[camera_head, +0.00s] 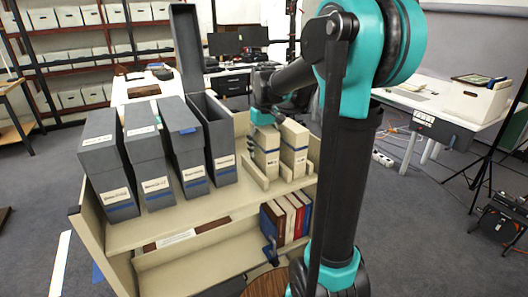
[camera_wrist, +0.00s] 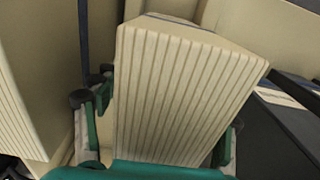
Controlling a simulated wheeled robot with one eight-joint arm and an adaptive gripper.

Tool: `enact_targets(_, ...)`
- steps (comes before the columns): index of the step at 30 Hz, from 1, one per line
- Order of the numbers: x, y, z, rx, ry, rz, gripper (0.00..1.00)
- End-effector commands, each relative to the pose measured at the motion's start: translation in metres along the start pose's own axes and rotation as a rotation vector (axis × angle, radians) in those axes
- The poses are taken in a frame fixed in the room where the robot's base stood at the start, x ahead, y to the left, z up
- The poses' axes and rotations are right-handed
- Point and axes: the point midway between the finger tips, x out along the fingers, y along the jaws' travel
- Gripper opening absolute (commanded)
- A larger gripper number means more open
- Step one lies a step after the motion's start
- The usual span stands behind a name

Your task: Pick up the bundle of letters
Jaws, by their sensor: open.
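Two cream upright blocks with labelled fronts stand at the right end of the cart's top shelf, one on the left (camera_head: 266,155) and one on the right (camera_head: 294,150). I cannot tell for sure which is the bundle of letters. My gripper (camera_head: 264,119) is directly above the left one, pointing down. In the wrist view, a cream block with a ridged top (camera_wrist: 180,95) lies between the open fingers of my gripper (camera_wrist: 160,132), with a finger on each side. Whether the fingers touch it is unclear. Another ridged cream block (camera_wrist: 20,105) is close on the left.
Several grey archival boxes (camera_head: 107,165) stand left of the blocks; one dark lid (camera_head: 186,45) stands open. Low cream dividers (camera_head: 257,175) flank the blocks. Books (camera_head: 287,215) fill part of the lower shelf (camera_head: 190,270). A white desk (camera_head: 440,105) is at the right.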

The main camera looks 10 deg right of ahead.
Motion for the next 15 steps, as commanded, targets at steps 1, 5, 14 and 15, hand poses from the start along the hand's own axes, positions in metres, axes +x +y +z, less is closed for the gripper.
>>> enact_targets(1,0.0036,0.0000,-0.0003,0.000,0.000,0.000,0.71)
enact_targets(5,0.0065,0.0000,-0.0001,0.000,0.000,0.000,0.71)
enact_targets(14,0.0060,0.0000,0.0000,0.000,0.000,0.000,0.51)
enact_targets(15,0.0060,0.0000,0.0000,0.000,0.000,0.000,0.46)
